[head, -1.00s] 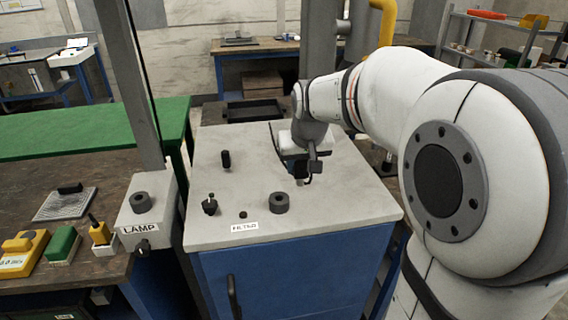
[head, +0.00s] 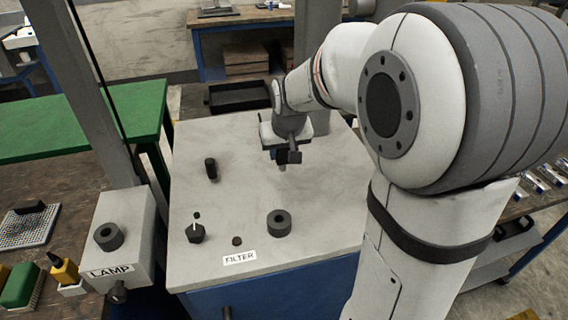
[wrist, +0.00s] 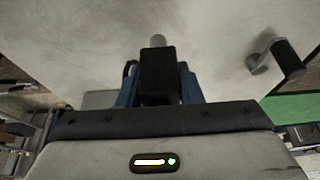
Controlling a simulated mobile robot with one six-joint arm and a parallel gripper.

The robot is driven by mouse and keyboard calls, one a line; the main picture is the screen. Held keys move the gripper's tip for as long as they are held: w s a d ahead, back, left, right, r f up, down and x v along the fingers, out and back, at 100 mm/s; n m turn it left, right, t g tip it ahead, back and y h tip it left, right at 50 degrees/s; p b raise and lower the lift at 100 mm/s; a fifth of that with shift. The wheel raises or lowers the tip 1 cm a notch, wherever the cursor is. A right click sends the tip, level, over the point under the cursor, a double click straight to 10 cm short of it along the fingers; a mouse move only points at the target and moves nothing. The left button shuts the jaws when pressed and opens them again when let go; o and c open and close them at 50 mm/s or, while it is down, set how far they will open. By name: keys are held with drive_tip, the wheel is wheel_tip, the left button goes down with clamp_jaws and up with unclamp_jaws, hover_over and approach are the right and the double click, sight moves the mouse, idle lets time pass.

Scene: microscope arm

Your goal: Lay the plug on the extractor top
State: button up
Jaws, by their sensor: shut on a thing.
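The plug is a dark block with a grey rounded tip. In the wrist view the plug (wrist: 157,70) sits between the bluish fingers of my gripper (wrist: 158,92), its tip pointing away from the palm. In the head view my gripper (head: 286,150) is over the middle-back of the extractor top (head: 325,190), a pale grey flat surface, with the plug's grey tip (head: 283,168) showing below. My gripper is shut on the plug. I cannot tell whether the tip touches the surface.
A dark upright handle (head: 211,168), a dark knob with a white pin (head: 196,232), a small dark hole (head: 237,241) and a dark ring (head: 279,222) sit on the top, near the FILTER label (head: 240,257). The grey LAMP box (head: 125,235) stands left. The centre is clear.

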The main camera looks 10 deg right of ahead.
sight(283, 170)
drive_tip(key=shift+s+f, duration=0.1)
drive_tip(key=shift+f, duration=1.95)
drive_tip(key=shift+f, duration=0.1)
drive_tip(key=o, duration=0.6)
drive_tip(key=shift+f, duration=0.15)
drive_tip(key=shift+c, duration=0.2)
drive_tip(key=o, duration=0.5)
drive_tip(key=shift+c, duration=0.2)
